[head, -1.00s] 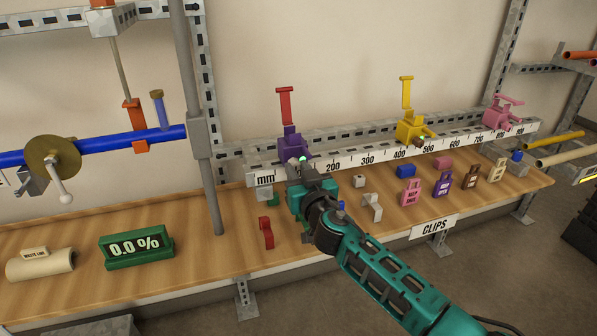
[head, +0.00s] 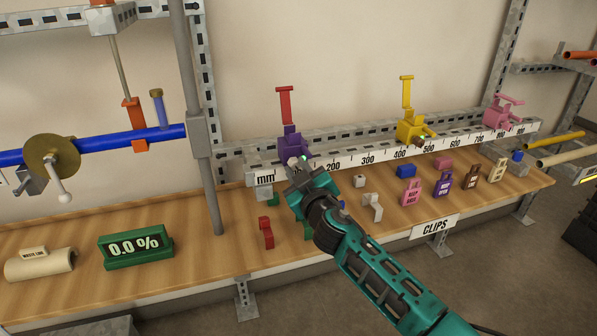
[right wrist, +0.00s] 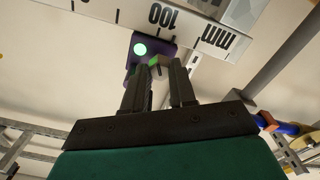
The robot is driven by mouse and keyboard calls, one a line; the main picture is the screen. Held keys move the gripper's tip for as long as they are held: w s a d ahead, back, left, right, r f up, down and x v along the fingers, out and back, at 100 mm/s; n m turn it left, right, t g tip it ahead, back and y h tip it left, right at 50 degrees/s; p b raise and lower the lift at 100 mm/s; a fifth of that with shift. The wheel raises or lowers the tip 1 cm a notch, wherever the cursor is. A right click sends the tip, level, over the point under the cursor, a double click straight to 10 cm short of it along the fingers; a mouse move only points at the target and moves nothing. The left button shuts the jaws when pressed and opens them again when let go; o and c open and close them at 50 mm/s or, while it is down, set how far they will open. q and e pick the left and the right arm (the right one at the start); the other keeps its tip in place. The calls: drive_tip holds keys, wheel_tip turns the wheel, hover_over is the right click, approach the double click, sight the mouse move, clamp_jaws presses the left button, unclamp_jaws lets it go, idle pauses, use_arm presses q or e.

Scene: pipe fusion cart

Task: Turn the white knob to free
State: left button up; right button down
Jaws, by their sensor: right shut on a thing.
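The white knob (head: 294,162) is on the front of the purple clamp (head: 291,142), near the left end of the mm scale. The clamp has a red upright lever (head: 284,103) and a lit green lamp (head: 307,157). My right gripper (head: 299,167) is at the knob, shut on it, and hides much of it. In the right wrist view, the knob (right wrist: 159,71) is small and partly hidden between the fingers of my right gripper (right wrist: 170,70), below the purple clamp (right wrist: 151,53) with its glowing green lamp (right wrist: 140,49). My left gripper is not in view.
A yellow clamp (head: 411,128) and a pink clamp (head: 499,115) stand farther right. Several coloured clips and tags, including a red clip (head: 266,233), lie on the wooden bench (head: 190,262). A grey post (head: 197,130) stands left.

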drive_tip(key=n, duration=0.3)
drive_tip(key=shift+n, duration=0.3)
drive_tip(key=n, duration=0.3)
drive_tip(key=shift+n, duration=0.4)
drive_tip(key=n, duration=0.3)
drive_tip(key=shift+n+p, duration=0.3)
drive_tip(key=shift+p, duration=0.1)
drive_tip(key=n, duration=0.3)
drive_tip(key=shift+n+p, duration=0.3)
drive_tip(key=n+p, duration=0.1)
drive_tip(key=n, duration=0.5)
drive_tip(key=n+p, duration=0.1)
drive_tip(key=n, duration=0.3)
drive_tip(key=shift+n+p, duration=0.35)
drive_tip(key=shift+n, duration=0.05)
drive_tip(key=shift+n+p, duration=0.4)
drive_tip(key=shift+n, duration=1.1)
